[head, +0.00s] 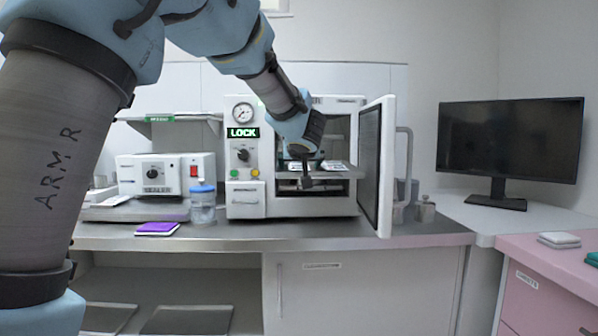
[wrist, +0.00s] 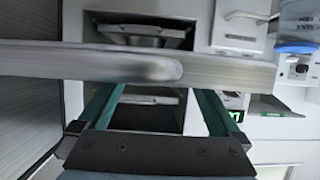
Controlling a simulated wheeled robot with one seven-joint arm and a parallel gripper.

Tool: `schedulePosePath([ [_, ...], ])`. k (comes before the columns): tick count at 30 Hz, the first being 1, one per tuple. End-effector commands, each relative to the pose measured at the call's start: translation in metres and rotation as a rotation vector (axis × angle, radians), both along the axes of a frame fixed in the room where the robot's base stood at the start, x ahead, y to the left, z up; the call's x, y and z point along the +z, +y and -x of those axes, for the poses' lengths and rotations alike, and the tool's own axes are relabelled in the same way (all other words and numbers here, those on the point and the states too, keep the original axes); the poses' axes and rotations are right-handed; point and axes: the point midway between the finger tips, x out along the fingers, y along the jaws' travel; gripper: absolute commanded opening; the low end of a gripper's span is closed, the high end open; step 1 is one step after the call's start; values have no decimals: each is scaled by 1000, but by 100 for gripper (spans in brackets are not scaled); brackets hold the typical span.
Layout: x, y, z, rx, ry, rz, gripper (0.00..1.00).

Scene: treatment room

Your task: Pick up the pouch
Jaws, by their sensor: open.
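My gripper (head: 306,178) is open, at the open front of the white chamber unit (head: 295,205). In the wrist view its two green fingers (wrist: 157,100) stand apart, and I see nothing held between them. A flat, pale item that may be the pouch (head: 336,167) lies on a shelf inside the chamber, just right of the fingers in the head view. My gripper hides part of the shelf. In the wrist view a grey bar crosses in front of the fingertips, and I cannot tell which pale shape is the pouch.
The chamber door (head: 376,165) stands open on the right, close to my gripper. A blue-lidded jar (head: 203,206) and a purple flat pad (head: 157,229) are on the bench at left, near a sealer unit (head: 165,174). A monitor (head: 510,140) stands far right.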

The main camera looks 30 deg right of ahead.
Motion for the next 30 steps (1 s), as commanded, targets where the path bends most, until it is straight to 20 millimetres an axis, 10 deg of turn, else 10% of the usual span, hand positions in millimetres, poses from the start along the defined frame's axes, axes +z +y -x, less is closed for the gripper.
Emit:
schedulePosePath([
  [9,-2,-2,-6,1,0,0,100],
  [30,-2,-2,-6,1,0,0,21],
])
